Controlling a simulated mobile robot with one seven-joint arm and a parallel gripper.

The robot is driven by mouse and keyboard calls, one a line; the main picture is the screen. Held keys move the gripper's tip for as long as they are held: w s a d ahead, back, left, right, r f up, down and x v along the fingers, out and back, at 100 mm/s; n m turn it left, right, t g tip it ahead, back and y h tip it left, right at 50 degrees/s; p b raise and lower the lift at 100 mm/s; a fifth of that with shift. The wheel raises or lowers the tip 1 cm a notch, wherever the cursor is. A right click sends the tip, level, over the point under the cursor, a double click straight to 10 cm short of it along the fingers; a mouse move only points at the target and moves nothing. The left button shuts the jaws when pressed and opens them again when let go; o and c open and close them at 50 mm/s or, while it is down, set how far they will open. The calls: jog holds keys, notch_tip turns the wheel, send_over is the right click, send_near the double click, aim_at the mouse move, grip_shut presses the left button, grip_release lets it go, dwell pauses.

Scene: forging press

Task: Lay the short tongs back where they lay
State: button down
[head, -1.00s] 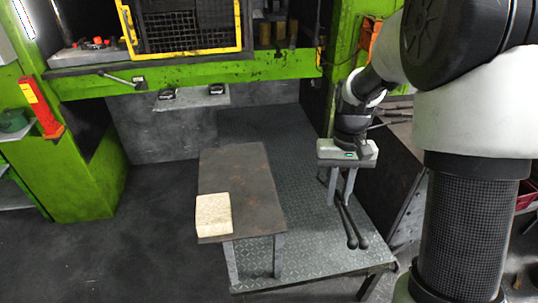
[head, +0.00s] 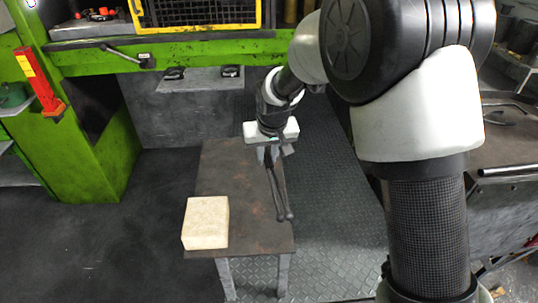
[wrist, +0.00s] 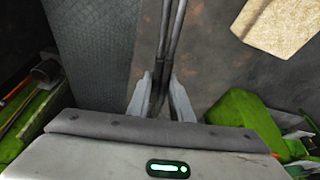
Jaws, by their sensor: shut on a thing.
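My gripper (head: 268,157) is shut on the short tongs (head: 277,190), dark metal with two long handles ending in round knobs. In the head view the handles slant down toward the front, over the right side of a small dark steel table (head: 240,175). In the wrist view the tongs (wrist: 172,40) run between my two fingers (wrist: 160,100) and up out of the picture. The jaw end is hidden by my gripper. I cannot tell whether the tongs touch the tabletop.
A pale block (head: 206,222) stands at the table's front left corner and shows in the wrist view (wrist: 280,22). The table's middle is bare. The green press (head: 180,50) stands behind. Tread-plate floor (head: 335,210) lies to the right.

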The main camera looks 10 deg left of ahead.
jog(key=shift+f+b, duration=3.2)
jog(key=shift+f, duration=1.5)
jog(key=c, duration=1.9)
grip_release()
jog(key=shift+c, duration=0.2)
jog(key=o, duration=0.5)
jog(key=o, duration=0.5)
jog(key=o, duration=0.6)
jog(key=shift+s+f, duration=0.1)
